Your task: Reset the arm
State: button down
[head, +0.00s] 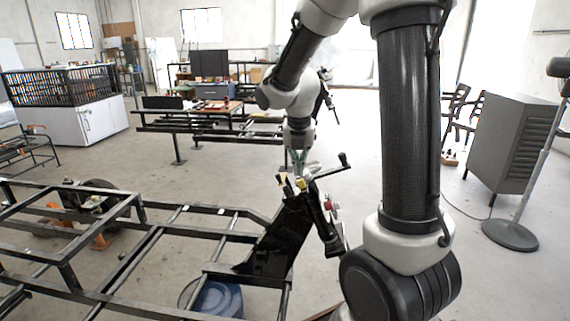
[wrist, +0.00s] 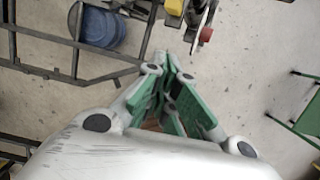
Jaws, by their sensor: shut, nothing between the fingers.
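My gripper (head: 298,168) hangs from my arm near the middle of the head view, pointing down. Its green and grey fingers are closed together with nothing between them. They are just above the top of a black upright bracket (head: 275,245) with yellow pieces and a crank handle. From the head view I cannot tell whether the fingertips touch it. In the wrist view my gripper (wrist: 170,62) shows its closed fingers over bare concrete, with a yellow piece (wrist: 174,6) and a red knob (wrist: 206,34) just beyond the tips.
A black metal frame (head: 150,240) fills the lower left, with a blue drum (head: 212,298) under it. A grey cabinet (head: 505,145) and a stand fan (head: 510,235) are at the right. A workbench (head: 215,108) stands behind. Open floor lies between.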

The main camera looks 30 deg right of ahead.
jog(key=s+a+r+m+t, duration=0.1)
jog(key=s+r+m, duration=0.3)
jog(key=s+m, duration=0.8)
jog(key=s+a+r+m+t+y, duration=0.1)
jog(key=s+r+m, duration=0.4)
jog(key=s+m, duration=0.7)
jog(key=shift+s+r+m+y, duration=0.2)
jog(key=shift+r+m+y, duration=0.1)
jog(key=shift+m, duration=2.4)
